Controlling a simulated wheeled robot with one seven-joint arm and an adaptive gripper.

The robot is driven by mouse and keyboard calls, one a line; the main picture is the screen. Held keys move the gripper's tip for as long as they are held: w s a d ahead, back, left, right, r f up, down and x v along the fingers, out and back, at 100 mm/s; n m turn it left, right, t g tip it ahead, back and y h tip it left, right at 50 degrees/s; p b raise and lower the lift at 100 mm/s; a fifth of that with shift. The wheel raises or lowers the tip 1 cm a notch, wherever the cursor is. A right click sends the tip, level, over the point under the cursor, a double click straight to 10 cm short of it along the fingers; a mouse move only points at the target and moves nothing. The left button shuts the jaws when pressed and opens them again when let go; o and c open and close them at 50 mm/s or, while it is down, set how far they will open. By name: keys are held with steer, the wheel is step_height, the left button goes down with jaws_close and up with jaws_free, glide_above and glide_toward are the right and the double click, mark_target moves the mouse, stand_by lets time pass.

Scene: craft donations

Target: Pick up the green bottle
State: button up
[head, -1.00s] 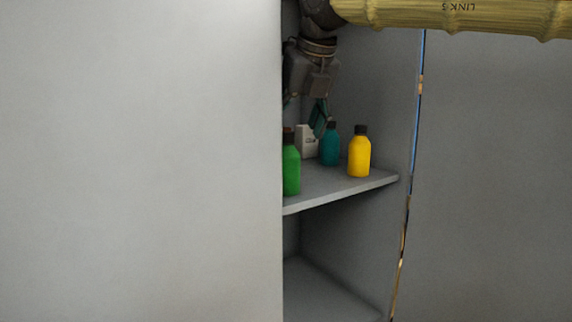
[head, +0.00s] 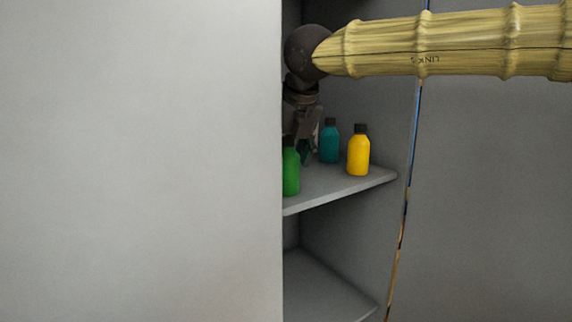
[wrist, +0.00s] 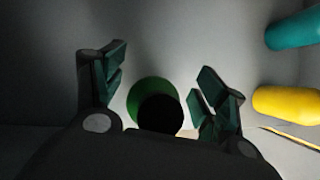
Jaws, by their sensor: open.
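The green bottle (head: 291,172) stands upright on the upper shelf in the head view, at the edge of the pale panel that hides its left part. In the wrist view the green bottle (wrist: 150,92) is seen from above, its dark cap between the two fingers. My gripper (head: 305,153) points down just behind and right of the bottle's top in the head view; one finger is partly hidden. In the wrist view my gripper (wrist: 162,80) is open, its fingers apart on both sides of the bottle, with gaps visible.
A teal bottle (head: 330,143) and a yellow bottle (head: 358,154) stand right of my gripper on the same shelf (head: 335,188). A pale thing behind my gripper is mostly hidden. A large pale panel (head: 140,160) blocks the left. A lower shelf (head: 325,290) looks empty.

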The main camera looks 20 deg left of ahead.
steer(key=c, duration=1.3)
steer(key=shift+o, duration=0.2)
steer(key=shift+r, duration=0.2)
